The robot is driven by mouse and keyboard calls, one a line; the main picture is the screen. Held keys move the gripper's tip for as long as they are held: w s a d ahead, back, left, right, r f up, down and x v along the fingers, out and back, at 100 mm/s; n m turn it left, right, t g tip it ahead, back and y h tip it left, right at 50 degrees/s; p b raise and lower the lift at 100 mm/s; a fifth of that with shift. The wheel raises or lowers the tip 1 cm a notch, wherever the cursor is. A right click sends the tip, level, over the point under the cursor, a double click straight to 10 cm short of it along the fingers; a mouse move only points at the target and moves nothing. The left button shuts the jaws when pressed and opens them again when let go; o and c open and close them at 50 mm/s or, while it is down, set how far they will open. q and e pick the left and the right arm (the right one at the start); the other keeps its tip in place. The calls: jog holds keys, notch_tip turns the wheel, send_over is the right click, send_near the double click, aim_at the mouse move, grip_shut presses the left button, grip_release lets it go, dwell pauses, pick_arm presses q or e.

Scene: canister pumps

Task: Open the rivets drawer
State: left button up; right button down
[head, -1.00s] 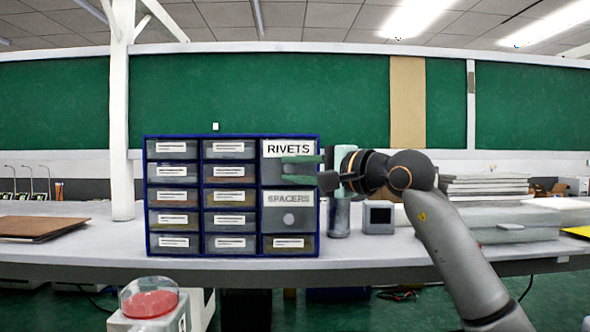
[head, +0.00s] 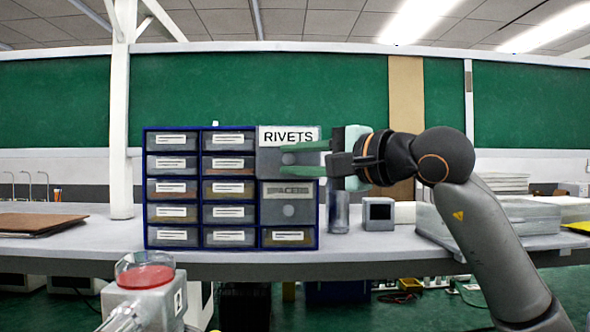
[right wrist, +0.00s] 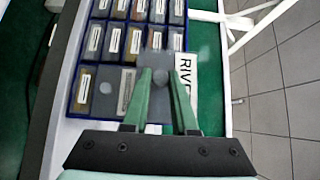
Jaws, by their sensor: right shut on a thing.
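The rivets drawer (head: 289,137) is the top right drawer of a blue-framed cabinet (head: 146,190). Its grey front with the white RIVETS label stands out from the cabinet, over the top of the spacers drawer (head: 303,213) below it. My right gripper (head: 289,159) reaches in from the right, its green fingers shut on the rivets drawer's round knob. The right wrist view shows the fingers (right wrist: 159,82) on either side of the knob, with the label to their right. The drawer's inside is hidden. My left gripper is not in view.
A clear cylinder (head: 339,212) and a small grey box (head: 378,214) stand right of the cabinet. A red button (head: 146,277) on a grey housing is at the front left. The bench (head: 330,255) in front of the cabinet is clear.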

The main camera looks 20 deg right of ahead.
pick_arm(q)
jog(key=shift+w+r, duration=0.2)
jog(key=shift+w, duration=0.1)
pick_arm(e)
jog(key=c, duration=0.7)
grip_release()
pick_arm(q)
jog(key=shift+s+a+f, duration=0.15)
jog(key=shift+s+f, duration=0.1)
pick_arm(e)
jog(key=shift+s+d, duration=0.2)
jog(key=shift+s, duration=0.1)
pick_arm(q)
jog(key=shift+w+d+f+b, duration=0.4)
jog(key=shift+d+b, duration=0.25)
jog(key=shift+b, duration=0.35)
pick_arm(e)
jog(key=v, duration=1.2)
